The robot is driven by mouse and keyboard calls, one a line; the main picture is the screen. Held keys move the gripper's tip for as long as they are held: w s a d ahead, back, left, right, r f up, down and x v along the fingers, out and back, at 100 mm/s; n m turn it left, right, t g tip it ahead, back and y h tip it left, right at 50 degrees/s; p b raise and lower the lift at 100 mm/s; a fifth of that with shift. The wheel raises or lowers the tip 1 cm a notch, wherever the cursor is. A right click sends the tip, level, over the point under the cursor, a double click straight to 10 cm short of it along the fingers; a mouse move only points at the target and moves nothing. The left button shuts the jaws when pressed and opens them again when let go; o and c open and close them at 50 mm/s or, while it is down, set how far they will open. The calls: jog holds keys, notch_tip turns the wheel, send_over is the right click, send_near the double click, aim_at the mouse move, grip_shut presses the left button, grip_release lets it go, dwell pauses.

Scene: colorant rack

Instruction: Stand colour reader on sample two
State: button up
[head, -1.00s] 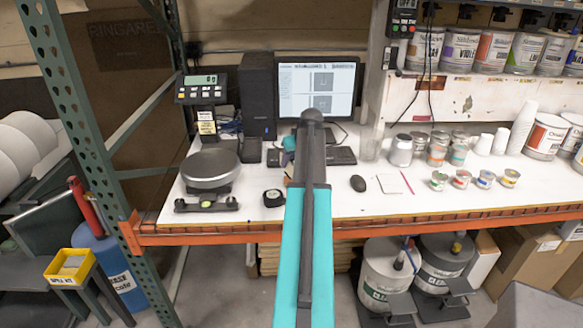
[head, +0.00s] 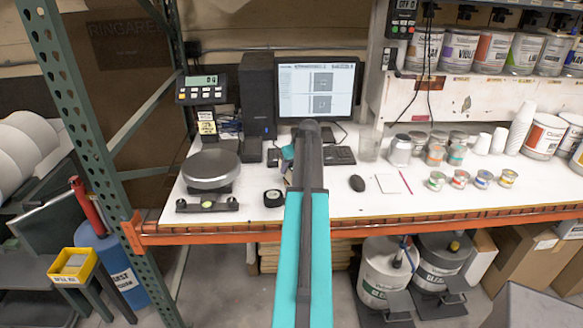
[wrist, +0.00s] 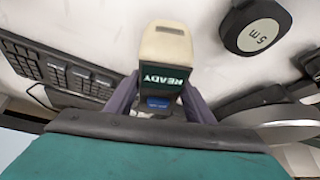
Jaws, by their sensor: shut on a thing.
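The colour reader (wrist: 163,45), a beige device with a dark "READY" display and a blue patch below it, shows in the wrist view. My gripper (wrist: 160,98) is shut on it, with a dark grey finger on each side. The reader's far end and what lies under it cannot be made out. In the head view my arm hides most of the gripper and the reader. Several small colour-labelled tins, one of them red (head: 460,179), stand at the bench's right front. I cannot tell which thing is sample two.
A round scale (head: 210,170) stands left on the white bench. A tape measure (head: 273,198) sits by the front edge. The keyboard (head: 339,155), mouse (head: 357,183) and a white card (head: 388,184) lie around my arm. Larger cans (head: 400,150) stand behind.

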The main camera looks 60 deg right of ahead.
jog(key=o, duration=1.6)
jog(key=shift+r, duration=0.15)
jog(key=b+v, duration=0.3)
jog(key=v, duration=0.8)
jog(key=shift+s+a+r, duration=0.1)
jog(key=shift+s+r, duration=0.15)
jog(key=shift+r, duration=0.05)
